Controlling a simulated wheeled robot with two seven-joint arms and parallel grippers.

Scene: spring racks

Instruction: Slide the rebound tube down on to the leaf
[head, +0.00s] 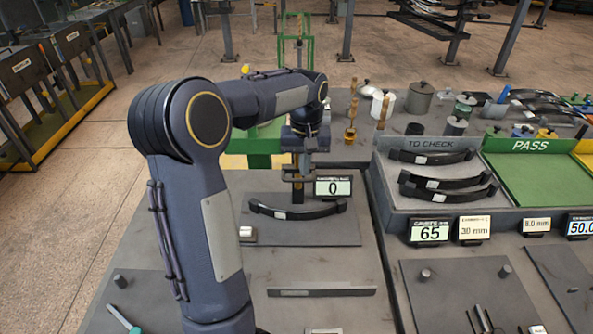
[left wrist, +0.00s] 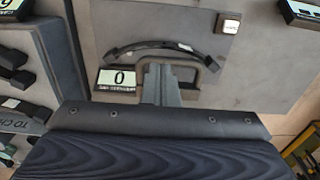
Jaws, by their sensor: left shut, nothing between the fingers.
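A dark curved leaf (head: 297,211) with a white label lies on a grey plate (head: 330,232) in the head view. It also shows in the left wrist view (left wrist: 160,46). A display reading 0 (head: 333,187) stands just behind the leaf. My left gripper (left wrist: 157,68) is shut and empty, beside the display, with its fingertips close to the leaf in the wrist picture; their height above it is unclear. A brownish bracket (left wrist: 211,68) shows right beside the fingers. I cannot clearly make out the rebound tube; my left arm and hand hide part of that spot. My right gripper is out of view.
A TO CHECK tray (head: 399,196) with several dark leaves and a green PASS tray (head: 540,180) stand to the right. Displays reading 65 (head: 429,232) and 30 mm (head: 473,229) stand before them. A flat bar (head: 320,291) lies in front of the plate.

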